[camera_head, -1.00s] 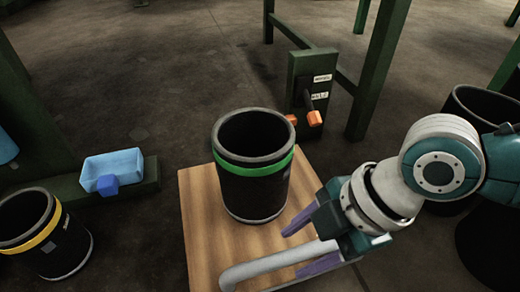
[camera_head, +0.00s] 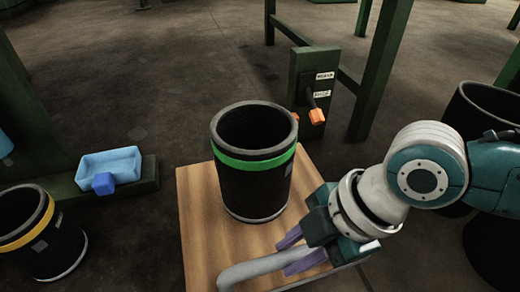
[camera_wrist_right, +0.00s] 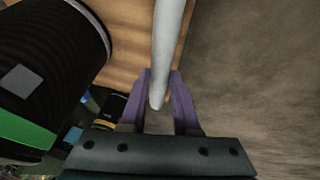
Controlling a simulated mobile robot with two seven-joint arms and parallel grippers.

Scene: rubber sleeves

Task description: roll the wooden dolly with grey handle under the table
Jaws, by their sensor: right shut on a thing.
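The wooden dolly (camera_head: 200,235) stands on the floor in the lower middle of the head view. A black bin with a green band (camera_head: 253,185) stands upright on it. The dolly's grey handle (camera_head: 255,272) is a bent bar along its near side. My right gripper (camera_head: 294,252) is shut on the handle's right part. In the right wrist view, the grey bar runs between the purple fingers (camera_wrist_right: 160,95). The table's green legs (camera_head: 376,70) stand at the back; its top is not clearly visible. My left gripper is not in view.
A green post with an orange-tipped lever (camera_head: 314,90) stands just behind the dolly. A yellow-banded bin (camera_head: 50,250) and a blue tray (camera_head: 110,163) are at the left. A black bin (camera_head: 480,105) stands at the right. Floor between left items and dolly is clear.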

